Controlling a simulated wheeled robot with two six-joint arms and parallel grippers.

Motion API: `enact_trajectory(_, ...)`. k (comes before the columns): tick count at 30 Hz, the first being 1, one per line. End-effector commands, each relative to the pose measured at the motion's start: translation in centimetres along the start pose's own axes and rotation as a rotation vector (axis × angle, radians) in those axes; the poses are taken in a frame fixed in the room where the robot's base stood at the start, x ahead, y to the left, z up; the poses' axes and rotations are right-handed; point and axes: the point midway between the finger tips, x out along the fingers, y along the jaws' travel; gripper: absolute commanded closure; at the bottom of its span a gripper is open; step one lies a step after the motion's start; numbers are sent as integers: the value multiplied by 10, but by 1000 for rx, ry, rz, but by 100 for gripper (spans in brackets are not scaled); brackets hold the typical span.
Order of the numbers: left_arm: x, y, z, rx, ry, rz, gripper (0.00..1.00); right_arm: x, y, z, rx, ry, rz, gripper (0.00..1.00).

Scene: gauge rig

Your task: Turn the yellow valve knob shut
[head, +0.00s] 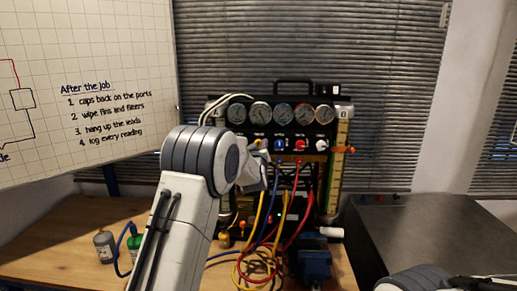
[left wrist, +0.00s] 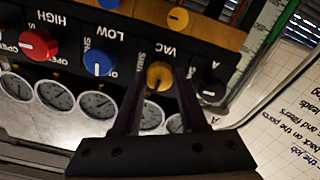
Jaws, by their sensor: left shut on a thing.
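The yellow valve knob (left wrist: 160,75) is on the gauge rig's dark panel, by the VAC label, in the left wrist view. My left gripper (left wrist: 161,80) has one finger on each side of it and is shut on it. In the head view my left gripper (head: 262,155) reaches the panel just left of the blue knob (head: 280,144), and my arm hides part of the rig. The yellow knob shows there only as a small bit (head: 257,143). My right gripper is out of view.
A red knob (left wrist: 38,45) and a black knob (left wrist: 212,82) are also on the panel. Round gauges (head: 284,113) line its top. Yellow, red and blue hoses (head: 262,235) hang in front. A blue vise (head: 315,263) and a grey canister (head: 104,246) stand on the wooden bench (head: 50,252).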

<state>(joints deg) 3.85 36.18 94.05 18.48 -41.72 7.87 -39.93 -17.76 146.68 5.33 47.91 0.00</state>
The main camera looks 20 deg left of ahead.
Motion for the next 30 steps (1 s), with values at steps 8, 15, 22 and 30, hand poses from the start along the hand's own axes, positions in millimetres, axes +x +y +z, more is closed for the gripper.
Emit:
enact_trajectory(8, 0, 0, 2, 216, 1, 0, 100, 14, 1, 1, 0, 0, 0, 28)
enact_trajectory(15, 0, 0, 1, 446, 0, 0, 100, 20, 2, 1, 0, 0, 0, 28)
enact_trajectory(22, 0, 1, 1, 665, 0, 0, 100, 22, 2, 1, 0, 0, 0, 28)
enact_trajectory(30, 0, 2, 0, 921, -1, 1, 100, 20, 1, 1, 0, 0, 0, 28)
